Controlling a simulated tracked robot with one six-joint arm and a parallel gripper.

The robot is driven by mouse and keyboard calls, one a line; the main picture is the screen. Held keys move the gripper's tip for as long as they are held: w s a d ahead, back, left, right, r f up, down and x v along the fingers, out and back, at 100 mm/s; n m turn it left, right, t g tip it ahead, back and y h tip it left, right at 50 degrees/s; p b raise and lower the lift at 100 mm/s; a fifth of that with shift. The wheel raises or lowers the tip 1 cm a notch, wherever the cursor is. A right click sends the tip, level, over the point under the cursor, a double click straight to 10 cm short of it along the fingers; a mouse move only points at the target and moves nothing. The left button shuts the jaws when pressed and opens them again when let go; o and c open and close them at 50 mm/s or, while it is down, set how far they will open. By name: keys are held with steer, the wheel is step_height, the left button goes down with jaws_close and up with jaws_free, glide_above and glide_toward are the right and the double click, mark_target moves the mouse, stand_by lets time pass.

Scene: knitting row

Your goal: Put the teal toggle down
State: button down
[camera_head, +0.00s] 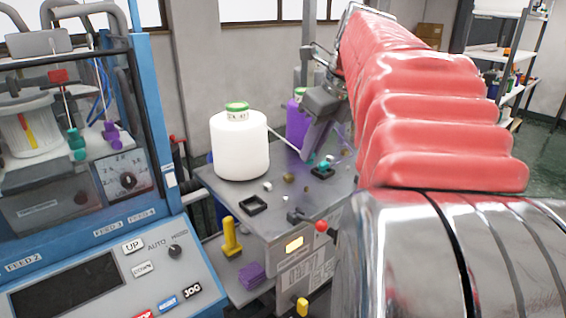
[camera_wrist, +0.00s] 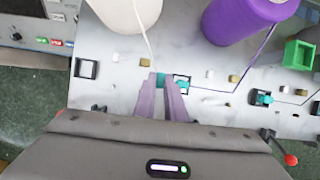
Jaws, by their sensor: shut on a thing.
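My gripper (camera_wrist: 162,80) reaches down over the grey-white table top, its two pale purple fingers close together. It is shut on the teal toggle (camera_wrist: 161,82), which shows as a small teal patch between the fingertips. I cannot tell whether the toggle touches the holder or the table. In the head view, my gripper (camera_head: 312,142) is above the table near a small teal part (camera_head: 326,161) over a black holder (camera_head: 322,172).
A white yarn cone (camera_head: 240,145) and a purple cone (camera_head: 298,122) stand behind. Another teal part in a black holder (camera_wrist: 262,97) and a green box (camera_wrist: 298,54) are to the right. An empty black holder (camera_wrist: 86,68) is at left. Threads cross the table.

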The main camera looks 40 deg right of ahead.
mark_target(312, 162)
steer(key=shift+f, duration=0.25)
steer(key=shift+f, duration=2.1)
steer(key=c, duration=2.1)
jaws_free()
steer(key=v, duration=1.2)
